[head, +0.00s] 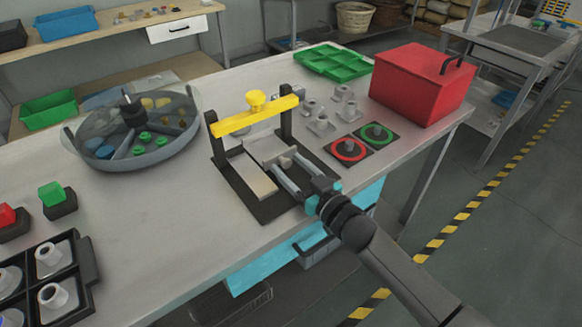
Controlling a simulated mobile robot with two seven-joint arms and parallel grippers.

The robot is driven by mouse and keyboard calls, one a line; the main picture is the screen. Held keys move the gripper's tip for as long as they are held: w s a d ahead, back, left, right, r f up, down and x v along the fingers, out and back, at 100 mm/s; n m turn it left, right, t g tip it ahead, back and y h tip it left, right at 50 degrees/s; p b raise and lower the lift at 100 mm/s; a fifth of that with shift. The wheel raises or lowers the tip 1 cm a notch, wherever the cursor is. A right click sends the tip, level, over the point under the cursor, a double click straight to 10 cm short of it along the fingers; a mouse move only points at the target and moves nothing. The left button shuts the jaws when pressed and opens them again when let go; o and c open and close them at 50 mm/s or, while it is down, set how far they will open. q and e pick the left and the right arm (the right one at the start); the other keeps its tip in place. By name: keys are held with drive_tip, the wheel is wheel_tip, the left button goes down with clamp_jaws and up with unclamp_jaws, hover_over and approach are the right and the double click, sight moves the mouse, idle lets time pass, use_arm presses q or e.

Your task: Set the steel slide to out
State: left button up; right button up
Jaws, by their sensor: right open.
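The steel slide (264,148) is a grey metal plate in a black fixture (268,211), partly under a yellow crossbar (252,117) with a yellow knob on top. A small grey knob (285,162) is at the slide's near right edge. My right gripper (286,170) comes in from the lower right. It is open, with its two fingers reaching to the grey knob. I cannot tell whether they touch it. A pale flat strip (251,175) lies left of the slide on the fixture. My left gripper is not in view.
Right of the fixture are red (347,150) and green (376,134) ringed pads, several grey metal parts and a red box (421,82). A round divided tray (135,132) stands left. A green tray (332,61) lies behind. The table's front left is partly clear.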

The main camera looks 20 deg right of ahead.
clamp_jaws()
idle(0.4)
idle(0.9)
